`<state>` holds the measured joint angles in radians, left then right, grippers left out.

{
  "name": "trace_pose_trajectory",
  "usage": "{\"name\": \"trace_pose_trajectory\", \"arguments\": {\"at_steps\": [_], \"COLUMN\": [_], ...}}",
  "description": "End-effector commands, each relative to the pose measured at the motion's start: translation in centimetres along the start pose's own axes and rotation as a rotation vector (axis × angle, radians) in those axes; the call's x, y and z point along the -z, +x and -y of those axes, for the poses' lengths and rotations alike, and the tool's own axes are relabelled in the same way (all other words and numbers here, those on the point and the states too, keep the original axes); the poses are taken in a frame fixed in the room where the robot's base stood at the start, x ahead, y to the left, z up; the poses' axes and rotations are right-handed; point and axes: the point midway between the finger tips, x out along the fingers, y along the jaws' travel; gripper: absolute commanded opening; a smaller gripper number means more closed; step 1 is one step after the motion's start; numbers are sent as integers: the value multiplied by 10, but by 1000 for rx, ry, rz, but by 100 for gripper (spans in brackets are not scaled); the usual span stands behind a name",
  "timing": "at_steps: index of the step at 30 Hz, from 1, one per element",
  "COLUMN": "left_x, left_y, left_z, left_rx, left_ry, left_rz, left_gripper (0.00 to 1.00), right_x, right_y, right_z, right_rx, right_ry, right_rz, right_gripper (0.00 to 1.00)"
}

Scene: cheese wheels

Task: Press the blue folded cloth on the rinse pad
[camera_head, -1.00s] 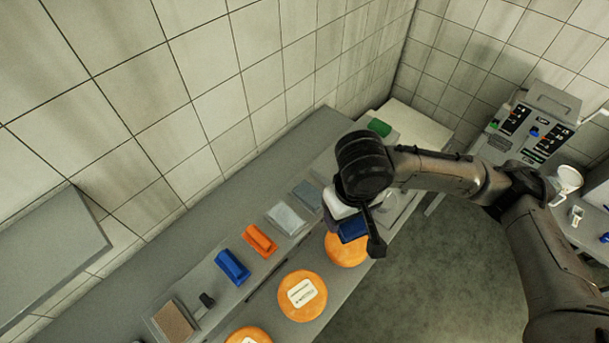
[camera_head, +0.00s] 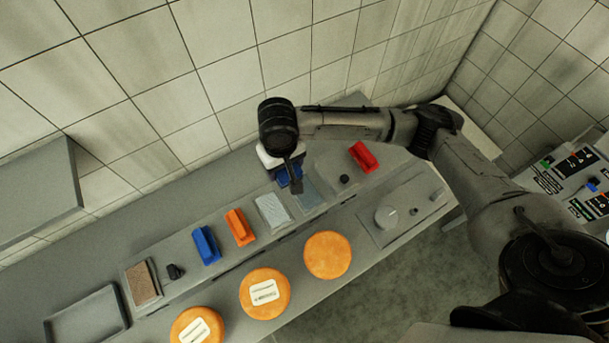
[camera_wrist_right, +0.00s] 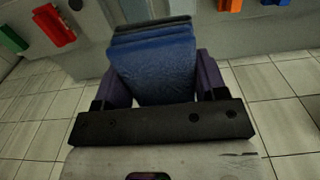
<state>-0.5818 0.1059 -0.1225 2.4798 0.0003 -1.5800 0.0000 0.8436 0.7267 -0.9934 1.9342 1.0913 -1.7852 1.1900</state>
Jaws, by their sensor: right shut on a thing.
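My right gripper (camera_head: 287,172) is shut on the blue folded cloth (camera_wrist_right: 155,68); the wrist view shows the layered cloth between the two purple-sided fingers. In the head view only a small part of the cloth (camera_head: 291,177) shows under the gripper. The gripper is over the back part of the bench, beside two flat pads: a blue-grey pad (camera_head: 311,195) and a paler grey pad (camera_head: 273,212). I cannot tell which is the rinse pad, nor whether the cloth touches a pad. My left gripper is not in view.
A red block (camera_head: 363,156) and a dark knob (camera_head: 344,179) lie right of the pads. Orange (camera_head: 240,227) and blue (camera_head: 206,245) blocks stand left. Several orange cheese wheels (camera_head: 327,255) line the front. A brown pad (camera_head: 142,283) and an empty tray (camera_head: 85,317) are far left.

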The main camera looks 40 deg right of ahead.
Motion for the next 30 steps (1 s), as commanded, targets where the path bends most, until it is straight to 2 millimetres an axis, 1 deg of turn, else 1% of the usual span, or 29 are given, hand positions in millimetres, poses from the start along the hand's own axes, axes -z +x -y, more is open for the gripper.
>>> {"name": "trace_pose_trajectory", "arguments": {"at_steps": [1, 2, 3, 6, 9, 12, 15, 18, 21, 25, 30], "left_x": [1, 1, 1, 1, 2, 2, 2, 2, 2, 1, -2], "left_y": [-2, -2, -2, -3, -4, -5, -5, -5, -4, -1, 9], "left_z": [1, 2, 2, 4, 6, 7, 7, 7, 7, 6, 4], "left_rx": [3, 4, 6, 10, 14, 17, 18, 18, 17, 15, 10], "left_ry": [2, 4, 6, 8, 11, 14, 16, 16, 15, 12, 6], "left_rz": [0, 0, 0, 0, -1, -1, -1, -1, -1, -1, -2], "left_gripper": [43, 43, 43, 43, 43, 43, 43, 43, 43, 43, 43], "right_x": [8, 13, 18, 26, 28, 28, 25, 23, 22, 22, 22], "right_y": [26, 40, 59, 103, 140, 169, 189, 202, 210, 215, 224], "right_z": [-6, -9, -14, -30, -46, -59, -70, -77, -81, -82, -82], "right_rx": [-4, -4, -4, -4, -4, -3, -1, -1, 0, 0, 0], "right_ry": [38, 57, 78, 124, 153, 172, 182, 187, 188, 189, 189], "right_rz": [11, 11, 11, 9, 8, 5, 4, 1, 1, 0, 0], "right_gripper": [46, 46, 46, 46, 46, 46, 46, 46, 46, 46, 46]}}
